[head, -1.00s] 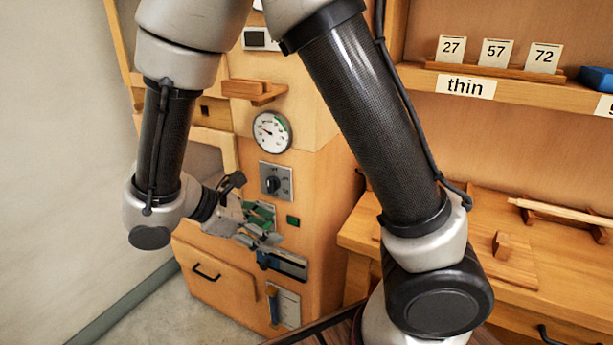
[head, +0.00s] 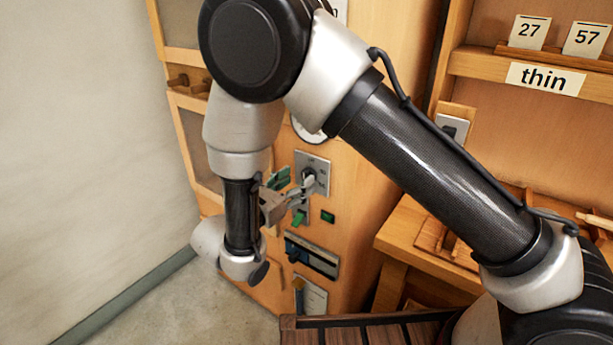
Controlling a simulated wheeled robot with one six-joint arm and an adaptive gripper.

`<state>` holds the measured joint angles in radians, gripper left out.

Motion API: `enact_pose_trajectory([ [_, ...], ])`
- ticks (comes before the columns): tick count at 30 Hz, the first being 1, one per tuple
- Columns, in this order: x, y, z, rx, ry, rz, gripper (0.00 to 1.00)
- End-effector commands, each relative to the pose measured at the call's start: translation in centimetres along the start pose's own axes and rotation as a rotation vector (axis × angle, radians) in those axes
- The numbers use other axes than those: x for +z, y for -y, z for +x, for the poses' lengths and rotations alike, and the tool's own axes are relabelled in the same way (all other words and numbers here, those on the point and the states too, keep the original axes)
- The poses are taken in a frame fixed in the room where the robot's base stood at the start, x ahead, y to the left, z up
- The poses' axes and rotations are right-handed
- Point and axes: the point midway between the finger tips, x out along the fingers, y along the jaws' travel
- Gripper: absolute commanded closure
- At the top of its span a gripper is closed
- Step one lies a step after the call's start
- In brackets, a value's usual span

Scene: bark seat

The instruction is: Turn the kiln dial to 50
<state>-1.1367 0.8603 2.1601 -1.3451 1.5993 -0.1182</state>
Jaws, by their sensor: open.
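The kiln dial's grey square plate (head: 319,164) is on the wooden front of the kiln cabinet. The dial's knob is mostly hidden by my gripper, so I cannot read its setting. My gripper (head: 306,188) is open, with green pads on its fingers. Its fingertips are right at the dial, over the plate's lower left. I cannot tell whether they touch the knob. The round gauge (head: 308,136) above the dial is almost wholly hidden behind my arm.
Below the dial are a small green button (head: 328,216), a slide control with a blue handle (head: 312,256) and a lower lever plate (head: 314,297). On the right, a shelf labelled "thin" (head: 545,78) holds number cards (head: 529,32) above a wooden workbench (head: 405,236).

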Motion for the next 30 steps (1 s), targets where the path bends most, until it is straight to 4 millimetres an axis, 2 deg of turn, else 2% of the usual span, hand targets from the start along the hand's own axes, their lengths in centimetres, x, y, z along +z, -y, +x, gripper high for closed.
enact_pose_trajectory([
  [3,0.0,0.1,2.0,-0.003,0.0,0.0,0.46],
  [7,0.0,0.0,3.3,-0.002,0.0,-0.001,0.46],
  [17,0.0,0.0,3.7,-0.001,-0.001,0.0,0.46],
  [21,0.0,0.0,3.7,-0.001,-0.001,0.0,0.71],
  [24,0.0,0.0,3.7,-0.001,-0.001,0.0,0.86],
  [30,0.0,0.1,3.7,-0.001,-0.001,0.009,0.86],
])
